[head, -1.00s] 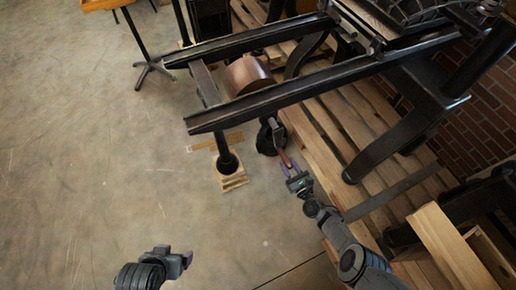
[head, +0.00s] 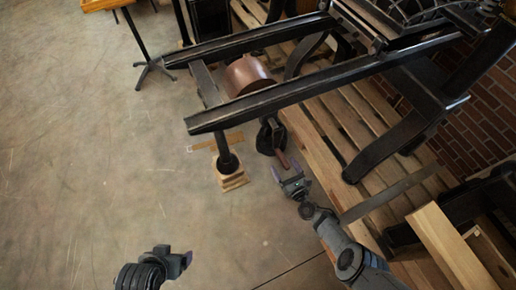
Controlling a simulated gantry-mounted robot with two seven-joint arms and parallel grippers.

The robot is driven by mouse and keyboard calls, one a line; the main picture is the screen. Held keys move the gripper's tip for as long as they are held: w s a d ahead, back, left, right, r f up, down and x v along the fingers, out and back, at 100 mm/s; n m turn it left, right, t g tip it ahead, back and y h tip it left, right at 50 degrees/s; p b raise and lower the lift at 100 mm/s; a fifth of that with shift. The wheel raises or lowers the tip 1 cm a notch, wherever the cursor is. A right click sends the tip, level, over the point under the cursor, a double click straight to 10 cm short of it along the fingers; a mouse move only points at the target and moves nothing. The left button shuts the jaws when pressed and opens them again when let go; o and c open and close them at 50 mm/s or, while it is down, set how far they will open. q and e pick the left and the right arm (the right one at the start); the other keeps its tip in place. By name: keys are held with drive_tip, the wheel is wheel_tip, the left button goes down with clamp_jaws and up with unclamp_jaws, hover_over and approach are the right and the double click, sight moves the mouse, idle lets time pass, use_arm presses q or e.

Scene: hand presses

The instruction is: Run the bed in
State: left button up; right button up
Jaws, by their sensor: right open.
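The hand press has two long black rails (head: 290,94) sloping up to the right, with part of its bed (head: 362,25) near the top. A brown drum (head: 249,74) hangs between the rails. Below the near rail is a dark crank (head: 268,136) with a brown grip (head: 282,159). My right gripper (head: 289,178) is open just below the grip, and the grip's lower end is close to its fingers. Whether they touch, I cannot tell. My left gripper (head: 178,262) is low at the left over bare floor, away from the press; its finger gap is unclear.
A black post (head: 224,147) under the rails stands on a wooden block (head: 231,178). Wooden pallet slats (head: 335,130) lie under the press. A pale wooden board (head: 452,245) is at the lower right.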

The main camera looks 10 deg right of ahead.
drive_tip(key=shift+o, duration=0.5)
drive_tip(key=shift+w+d, duration=0.1)
drive_tip(key=shift+d, duration=0.05)
drive_tip(key=shift+s, duration=0.2)
drive_tip(key=p+v, duration=0.3)
drive_tip(key=v, duration=0.5)
drive_tip(key=shift+s+d+p, duration=0.2)
drive_tip(key=shift+s+p, duration=0.1)
